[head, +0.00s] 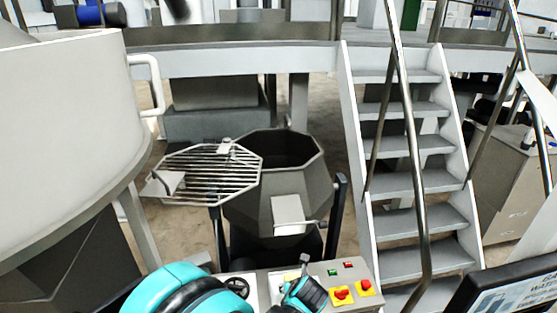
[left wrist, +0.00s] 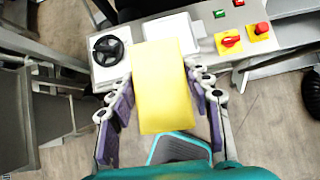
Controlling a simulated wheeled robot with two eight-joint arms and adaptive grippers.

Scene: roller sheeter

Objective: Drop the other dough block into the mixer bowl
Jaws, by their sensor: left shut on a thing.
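The dough block (left wrist: 163,90) is a yellow slab in the left wrist view. My left gripper (left wrist: 158,97) is shut on it, with purple finger pads along both sides. In the head view my left arm comes in at the bottom, and its gripper end (head: 304,290) is over the control panel; the block is mostly hidden there. The mixer bowl (head: 284,195) is a dark grey octagonal vessel with an open top, farther off and above the gripper in the picture. Its slatted grate (head: 212,174) is to the left of the opening. My right gripper is not in view.
The control panel (head: 352,273) has red and green buttons and yellow-backed red switches; its black handwheel (left wrist: 108,50) shows in the left wrist view. A large white vessel (head: 70,120) fills the left. Metal stairs (head: 410,180) with handrails stand to the right.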

